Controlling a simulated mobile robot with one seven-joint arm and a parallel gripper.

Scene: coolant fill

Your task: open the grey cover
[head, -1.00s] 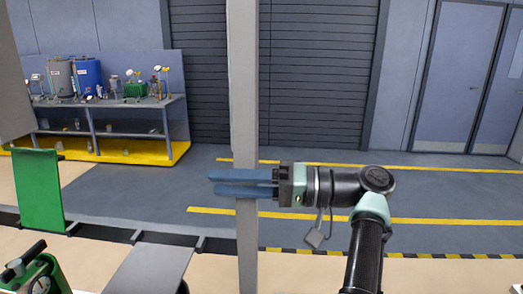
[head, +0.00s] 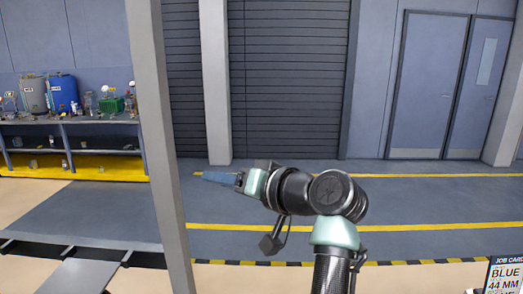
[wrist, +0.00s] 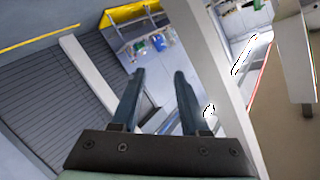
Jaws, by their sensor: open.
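My gripper (head: 207,177) is in the middle of the head view, pointing left, with its blue fingers just right of a grey post. In the wrist view my gripper (wrist: 159,75) has its two fingers apart with nothing between them. I cannot clearly make out the grey cover in either view. A flat grey panel (head: 75,280) shows partly at the bottom left of the head view, and I cannot tell if it is the cover.
The grey post (head: 165,150) stands left of my gripper. A bench (head: 100,125) with a blue drum (head: 62,92) stands at the back left. A job card (head: 503,275) is at the bottom right. The floor behind my arm is clear.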

